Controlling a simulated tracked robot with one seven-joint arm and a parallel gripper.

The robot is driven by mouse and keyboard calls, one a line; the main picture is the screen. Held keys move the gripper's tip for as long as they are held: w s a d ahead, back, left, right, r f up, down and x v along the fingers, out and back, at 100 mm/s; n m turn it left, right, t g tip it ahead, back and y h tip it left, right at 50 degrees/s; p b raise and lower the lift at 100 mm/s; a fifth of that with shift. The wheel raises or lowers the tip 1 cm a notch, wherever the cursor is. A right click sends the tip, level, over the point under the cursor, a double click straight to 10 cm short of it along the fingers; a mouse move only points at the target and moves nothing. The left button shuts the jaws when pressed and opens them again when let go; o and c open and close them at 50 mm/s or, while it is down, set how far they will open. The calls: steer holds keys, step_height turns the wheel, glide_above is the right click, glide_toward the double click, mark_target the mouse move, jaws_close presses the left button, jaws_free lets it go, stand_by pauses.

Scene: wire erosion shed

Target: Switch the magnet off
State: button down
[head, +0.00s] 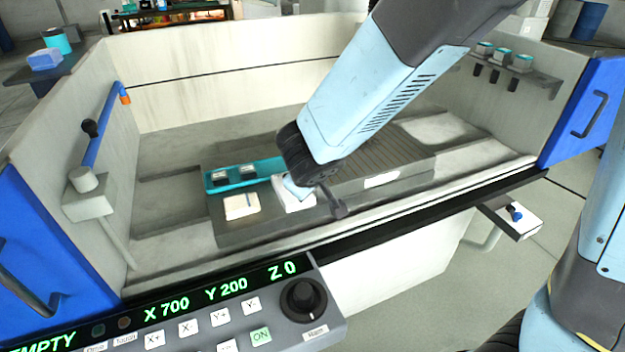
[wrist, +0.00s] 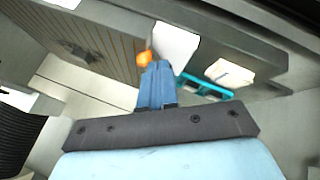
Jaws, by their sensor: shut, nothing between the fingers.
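My gripper (wrist: 155,80) has its pale blue fingers together and empty. It reaches down into the tank, over the slatted grey plate, which looks like the magnet (head: 400,163). In the wrist view, a small orange knob (wrist: 143,58) shows right at the fingertips; I cannot tell whether they touch it. A white block (wrist: 175,45) lies just beyond, beside the knob. In the head view, my arm covers much of the plate and the orange knob does not show. A pale label (head: 382,180) is on the plate's front side.
A teal tray (head: 218,183) and a cream block (head: 241,207) lie left of my gripper. Tank walls stand around. A control panel (head: 200,310) with a dial is in front, and an orange-tipped blue pipe (head: 100,135) at left. Small holders (head: 505,57) line the right wall.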

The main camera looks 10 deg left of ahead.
steer(key=shift+d+v, duration=0.15)
steer(key=shift+v, duration=0.65)
steer(key=shift+d+v, duration=0.15)
steer(key=shift+v, duration=0.6)
steer(key=shift+w, duration=0.1)
steer(key=w+d+r+m+h, duration=0.25)
steer(key=d+r, duration=0.25)
steer(key=d, duration=0.5)
steer(key=w+d+r+m+h, duration=0.1)
steer(key=d+r+m, duration=0.35)
steer(key=d, duration=0.55)
steer(key=s+d+r+m+y, duration=0.1)
steer(key=s+d+r+m, duration=0.1)
steer(key=s+d, duration=0.3)
steer(key=s+d+r+m+g+y, duration=0.1)
steer(key=s+d+r+m, duration=0.1)
steer(key=s+d+r, duration=0.2)
steer(key=s+d, duration=0.2)
steer(key=d, duration=0.2)
steer(key=shift+d+r+g, duration=0.25)
steer(key=shift+r+g, duration=0.05)
steer(key=shift+r, duration=0.1)
